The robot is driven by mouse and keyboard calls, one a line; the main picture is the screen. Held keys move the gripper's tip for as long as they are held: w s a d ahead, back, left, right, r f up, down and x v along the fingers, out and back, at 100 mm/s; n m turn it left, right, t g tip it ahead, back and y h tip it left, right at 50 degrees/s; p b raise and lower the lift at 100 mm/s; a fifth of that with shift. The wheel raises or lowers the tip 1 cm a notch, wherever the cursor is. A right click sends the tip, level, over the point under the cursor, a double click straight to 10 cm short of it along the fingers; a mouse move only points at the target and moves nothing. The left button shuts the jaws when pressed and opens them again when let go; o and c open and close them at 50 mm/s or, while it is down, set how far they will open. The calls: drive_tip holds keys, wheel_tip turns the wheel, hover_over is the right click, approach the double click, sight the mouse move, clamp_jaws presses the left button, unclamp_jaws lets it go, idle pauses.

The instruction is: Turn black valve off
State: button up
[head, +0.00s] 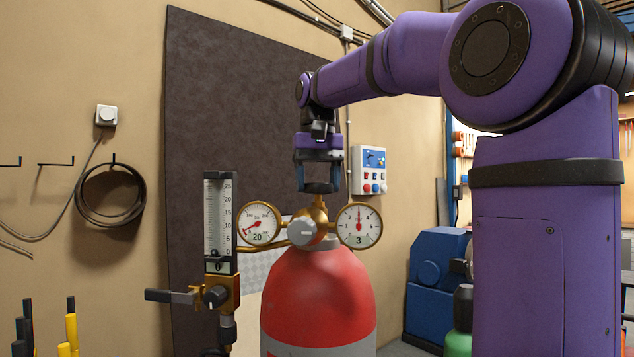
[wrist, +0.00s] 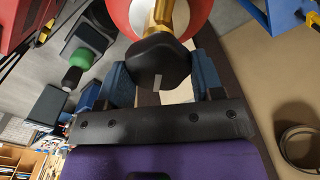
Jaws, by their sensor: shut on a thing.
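The black valve (head: 320,188) is a dark faceted knob on the brass neck at the top of the red gas cylinder (head: 318,290). In the wrist view the black valve (wrist: 160,62) shows close up, with a small light mark on its face. My gripper (head: 319,183) reaches it from above, with one blue finger on each side. In the wrist view my gripper (wrist: 162,72) is shut on the valve, the fingers at its left and right sides. The brass stem shows just beyond the knob.
Two round gauges (head: 260,223) (head: 359,226) flank the neck, with a grey knob (head: 302,231) between them. A flow meter (head: 220,222) with a black lever (head: 170,296) stands at the left. A control box (head: 369,170) hangs on the wall behind.

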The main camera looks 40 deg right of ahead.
drive_tip(key=m, duration=0.4)
drive_tip(key=shift+s+d+m, duration=0.1)
drive_tip(key=shift+m, duration=2.1)
drive_tip(key=o, duration=0.9)
wheel_tip(320, 180, up, 11)
drive_tip(key=shift+f, duration=0.1)
